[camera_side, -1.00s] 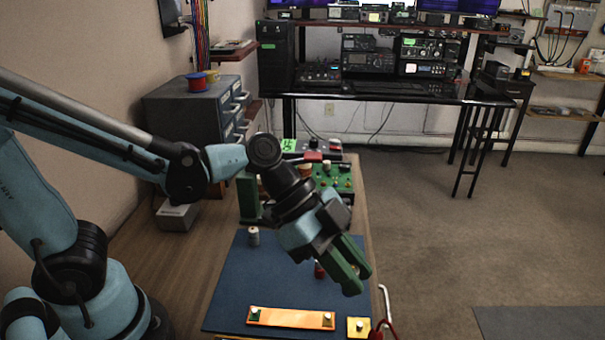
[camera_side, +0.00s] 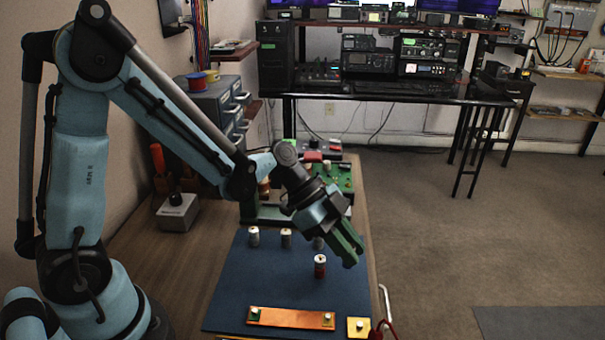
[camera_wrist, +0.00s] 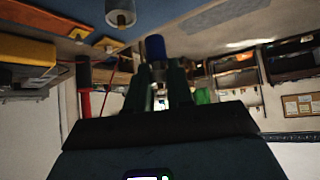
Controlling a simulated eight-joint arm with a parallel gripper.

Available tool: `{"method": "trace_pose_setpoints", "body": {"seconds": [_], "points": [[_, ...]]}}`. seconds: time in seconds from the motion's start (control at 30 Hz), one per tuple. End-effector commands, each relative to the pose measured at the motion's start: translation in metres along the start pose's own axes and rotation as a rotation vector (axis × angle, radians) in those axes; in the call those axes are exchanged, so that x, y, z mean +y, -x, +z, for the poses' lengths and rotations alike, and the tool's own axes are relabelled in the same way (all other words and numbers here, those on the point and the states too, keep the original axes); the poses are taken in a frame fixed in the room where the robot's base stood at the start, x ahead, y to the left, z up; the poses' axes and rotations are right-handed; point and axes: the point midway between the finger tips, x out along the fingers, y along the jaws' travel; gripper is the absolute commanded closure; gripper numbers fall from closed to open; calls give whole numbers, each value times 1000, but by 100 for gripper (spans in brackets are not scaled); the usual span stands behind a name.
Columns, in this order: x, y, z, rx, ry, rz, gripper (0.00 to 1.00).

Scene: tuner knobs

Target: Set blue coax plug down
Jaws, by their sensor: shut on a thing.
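In the wrist view the blue coax plug (camera_wrist: 155,48) is between the fingertips of my gripper (camera_wrist: 159,68), which is shut on it. In the side view my gripper (camera_side: 352,249) points down and right above the right edge of the blue mat (camera_side: 245,282). The blue plug cannot be made out there.
An orange strip (camera_side: 290,317) and a yellow block (camera_side: 358,327) lie at the mat's front. A green panel (camera_side: 340,178) stands behind the mat. A grey box (camera_side: 178,213) is on the table at left. The mat's left middle is clear.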

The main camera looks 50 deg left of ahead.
Motion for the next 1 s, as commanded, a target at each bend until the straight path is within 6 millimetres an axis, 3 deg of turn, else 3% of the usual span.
{"method": "trace_pose_setpoints", "body": {"seconds": [0.4, 0.87, 0.9, 1.0], "points": [[0, -26, 27, 1, 1, -1, 100], [0, -30, 30, 0, 1, -1, 100], [0, -30, 30, 0, 1, -1, 73], [0, -30, 30, 0, 1, -1, 57]]}}
